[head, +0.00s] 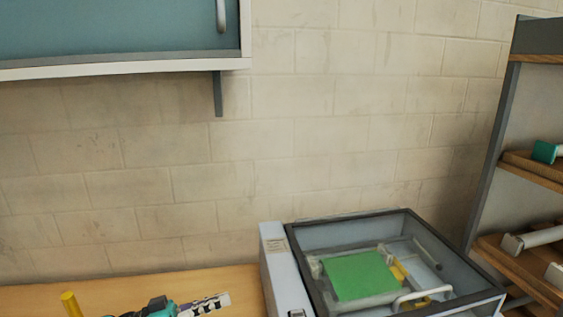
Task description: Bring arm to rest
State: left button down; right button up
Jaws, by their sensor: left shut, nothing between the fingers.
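My left gripper (222,299) shows at the bottom edge, left of centre. It is shut and empty, with its fingers pointing to the right over the wooden table. Most of my left arm is below the frame. My right gripper is not in view.
A yellow post (70,303) rises at the bottom left. The table (130,290) looks bare behind the gripper. A teal wall cabinet (110,30) hangs at the upper left. A shelf rack (533,168) with several rolls stands at the right. A block wall closes the back.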

pick_arm(q)
jog(key=s+d+f+n+g+y+b, duration=0.1)
jog(key=s+d+f+n+y, duration=0.5)
jog(key=f+y, duration=0.45)
jog(key=s+a+f+n+t+y+b, duration=0.1)
jog(key=s+a+f+n+y, duration=0.2)
jog(key=s+a+y, duration=0.5)
jog(key=shift+s+a+f+t, duration=0.15)
jog(key=shift+a+f+t, duration=0.25)
jog(key=shift+a+f, duration=0.45)
jog(key=shift+a+r, duration=0.1)
jog(key=shift+r, duration=0.05)
